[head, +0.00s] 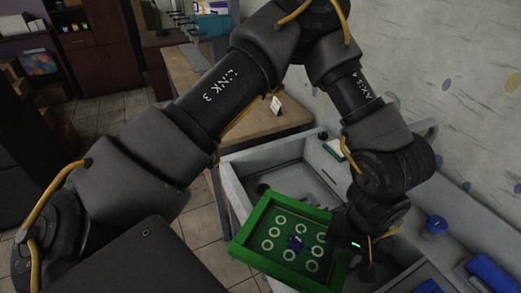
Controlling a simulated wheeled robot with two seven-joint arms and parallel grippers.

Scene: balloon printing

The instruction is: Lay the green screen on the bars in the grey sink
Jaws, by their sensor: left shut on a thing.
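The green screen (271,235) is a green frame with several pale rings and a dark blue blot in its middle. It is in the head view at the lower centre, tilted, over the near part of the grey sink (238,189). My left gripper (352,247) is shut on the screen's right edge. The gripper's fingers are dark and partly hidden against the frame. The bars in the sink cannot be made out; the screen and my arm cover much of the basin. My right gripper is not in view.
A wooden table (262,122) with a small white card (276,105) stands behind the sink. A blue cup (436,224) and blue trays (492,272) are on the right. A spotted wall (440,60) runs along the right side. A small green item (332,151) lies on the sink's far rim.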

